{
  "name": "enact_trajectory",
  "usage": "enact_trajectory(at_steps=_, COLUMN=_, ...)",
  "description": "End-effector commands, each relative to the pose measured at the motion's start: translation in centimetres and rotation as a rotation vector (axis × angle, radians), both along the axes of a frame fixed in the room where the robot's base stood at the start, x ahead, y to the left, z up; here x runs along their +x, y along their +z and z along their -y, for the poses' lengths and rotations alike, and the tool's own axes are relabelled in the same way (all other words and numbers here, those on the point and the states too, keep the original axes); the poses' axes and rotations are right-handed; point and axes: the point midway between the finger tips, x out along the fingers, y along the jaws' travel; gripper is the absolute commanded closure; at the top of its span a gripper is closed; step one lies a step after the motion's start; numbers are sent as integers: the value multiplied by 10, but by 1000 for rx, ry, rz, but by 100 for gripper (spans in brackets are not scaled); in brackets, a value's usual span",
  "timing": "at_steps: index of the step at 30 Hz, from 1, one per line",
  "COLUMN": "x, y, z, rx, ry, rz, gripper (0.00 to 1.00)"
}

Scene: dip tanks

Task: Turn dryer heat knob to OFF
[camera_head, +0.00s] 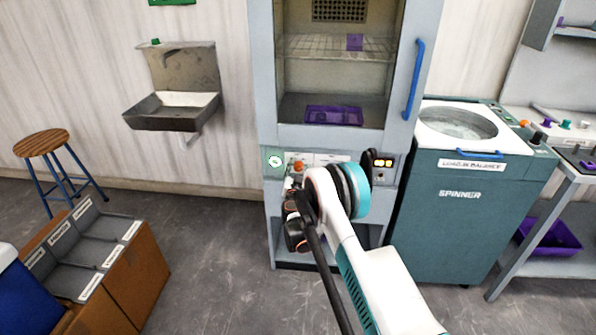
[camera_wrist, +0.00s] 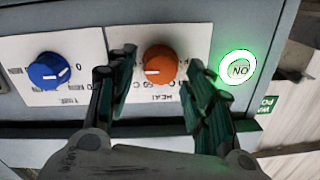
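The dryer (camera_head: 262,110) is a grey cabinet with a glazed front and a control panel below the window. Its orange heat knob (camera_wrist: 160,63) is on a white label plate, upside down in the wrist view. The knob's white pointer mark shows at its lower left there; the scale is partly hidden by my fingers, and OFF is not readable. The knob also shows small in the head view (camera_head: 298,166). My gripper (camera_wrist: 160,72) is open, one finger on each side of the knob. I cannot tell whether they touch it.
A blue knob (camera_wrist: 50,70) on the time plate and a lit green ON button (camera_wrist: 238,67) flank the heat knob. The spinner (camera_head: 470,205) stands right of the dryer. A stool (camera_head: 42,143) and labelled boxes (camera_head: 135,272) are at left; floor between is clear.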

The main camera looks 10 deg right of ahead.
Motion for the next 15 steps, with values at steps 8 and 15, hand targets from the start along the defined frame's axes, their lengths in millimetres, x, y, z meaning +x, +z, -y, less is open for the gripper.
enact_trajectory(at_steps=8, x=0, y=0, z=0, rx=0, ry=0, rz=0, gripper=94)
enact_trajectory(at_steps=15, x=0, y=0, z=0, rx=-28, ry=-1, rz=-9, gripper=94)
